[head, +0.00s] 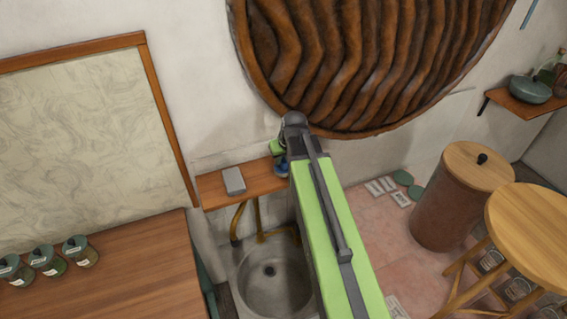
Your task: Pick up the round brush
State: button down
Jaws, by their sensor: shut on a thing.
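My green arm reaches up the middle of the head view to a narrow wooden shelf (215,192) on the wall. My gripper (280,160) is at the shelf's right end, small and partly hidden by my own arm. It is shut on a small dark blue thing (282,170), which I take to be the round brush; its shape is mostly hidden. I cannot tell whether it touches the shelf. A grey block (234,181) lies on the shelf to the left of my gripper.
A stone sink (245,279) is below the shelf. A wooden counter with several jars (42,258) is at the lower left. A large carved wooden disc (370,60) hangs just above my arm. A lidded barrel (452,215) and a round stool (530,222) stand at the right.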

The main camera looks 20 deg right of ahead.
aim_at(284, 158)
jog(key=r+p, duration=0.5)
jog(key=shift+s+d+r, duration=0.15)
jog(key=shift+s+d, duration=0.05)
jog(key=shift+s, duration=0.05)
jog(key=s+d+r+p, duration=0.5)
jog(key=s+d+p, duration=0.1)
jog(key=s+d, duration=0.1)
jog(key=shift+s+d+r, duration=0.35)
jog(key=shift+s+d, duration=0.05)
jog(key=shift+f, duration=0.1)
